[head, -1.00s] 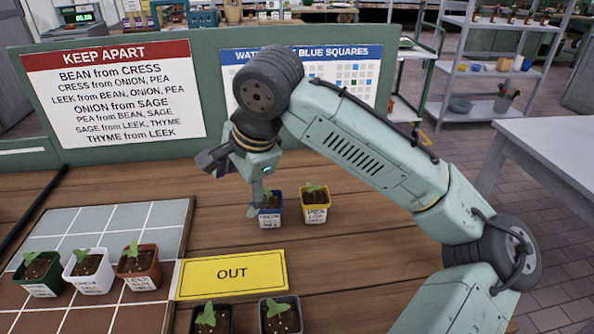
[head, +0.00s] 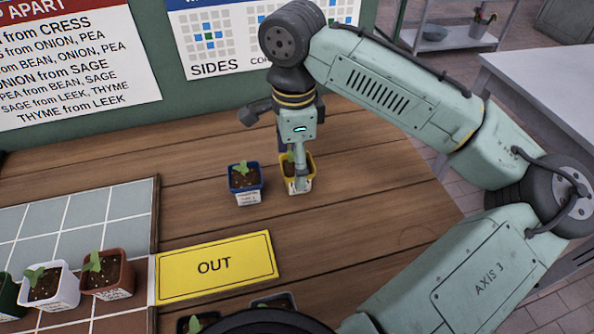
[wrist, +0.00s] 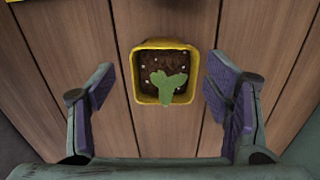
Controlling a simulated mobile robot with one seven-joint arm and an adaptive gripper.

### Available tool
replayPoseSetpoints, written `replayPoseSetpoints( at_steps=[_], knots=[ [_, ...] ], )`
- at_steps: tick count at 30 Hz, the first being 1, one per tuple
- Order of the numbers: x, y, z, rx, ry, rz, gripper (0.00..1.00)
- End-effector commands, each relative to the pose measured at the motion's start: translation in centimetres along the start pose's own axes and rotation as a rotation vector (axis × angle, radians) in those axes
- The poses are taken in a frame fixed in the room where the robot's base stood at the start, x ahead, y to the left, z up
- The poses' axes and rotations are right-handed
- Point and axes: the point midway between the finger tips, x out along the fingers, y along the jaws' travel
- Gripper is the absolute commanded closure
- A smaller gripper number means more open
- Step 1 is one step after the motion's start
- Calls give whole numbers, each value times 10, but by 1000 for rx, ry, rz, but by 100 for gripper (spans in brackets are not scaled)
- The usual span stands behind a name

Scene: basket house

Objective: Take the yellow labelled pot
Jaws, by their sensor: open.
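The yellow labelled pot (head: 309,179) stands upright on the wooden table, right of a blue pot, with a white label on its front. In the head view my gripper (head: 301,182) is over it and hides part of the pot and its seedling. In the wrist view the yellow pot (wrist: 137,72) shows from above, with dark soil, pale specks and a green seedling. My open gripper (wrist: 160,103) has one finger on each side of it, with gaps on both sides. I cannot tell how far the fingertips are above the table.
The blue pot (head: 247,197) stands close on the left. A yellow OUT sign (head: 216,268) lies in front. White (head: 49,303) and brown (head: 108,285) pots stand on the tiled tray (head: 126,214) at left. The table right of the yellow pot is clear.

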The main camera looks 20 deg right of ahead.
Motion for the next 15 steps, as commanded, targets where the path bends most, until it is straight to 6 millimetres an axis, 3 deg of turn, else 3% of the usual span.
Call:
replayPoseSetpoints(
  at_steps=[9,15],
  knots=[
    [41,-3,-6,-1,0,2,29],
    [45,-3,-6,-1,0,0,29]
  ],
)
